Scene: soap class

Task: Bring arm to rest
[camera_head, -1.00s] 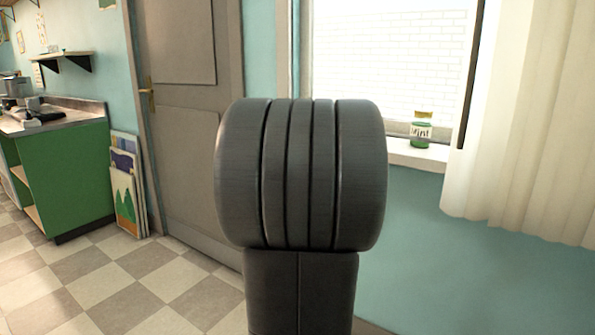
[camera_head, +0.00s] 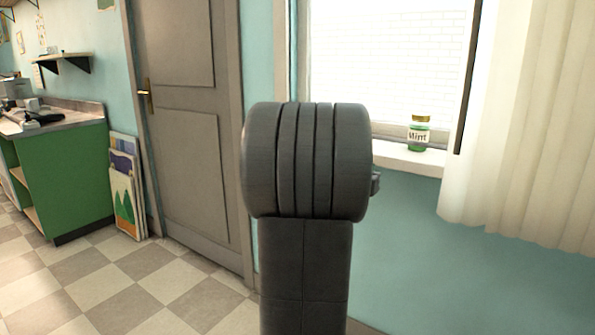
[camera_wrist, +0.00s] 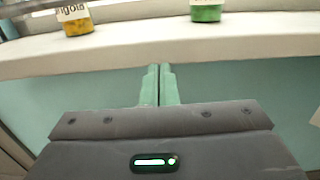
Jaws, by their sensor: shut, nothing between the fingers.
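My arm (camera_head: 305,260) stands upright in the middle of the head view, and its dark rounded joint covers part of the window area. My gripper (camera_wrist: 161,70) shows in the wrist view, with its two thin greenish fingers together and nothing between them. The fingers point toward the white window sill (camera_wrist: 140,48), below its front edge. The gripper's fingers are hidden in the head view.
A green jar labelled Mint (camera_head: 418,135) stands on the sill. The wrist view shows a yellow jar (camera_wrist: 77,24) and a green jar (camera_wrist: 206,13) there. A curtain (camera_head: 530,130) hangs right; a grey door (camera_head: 190,140) and green counter (camera_head: 65,180) are left.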

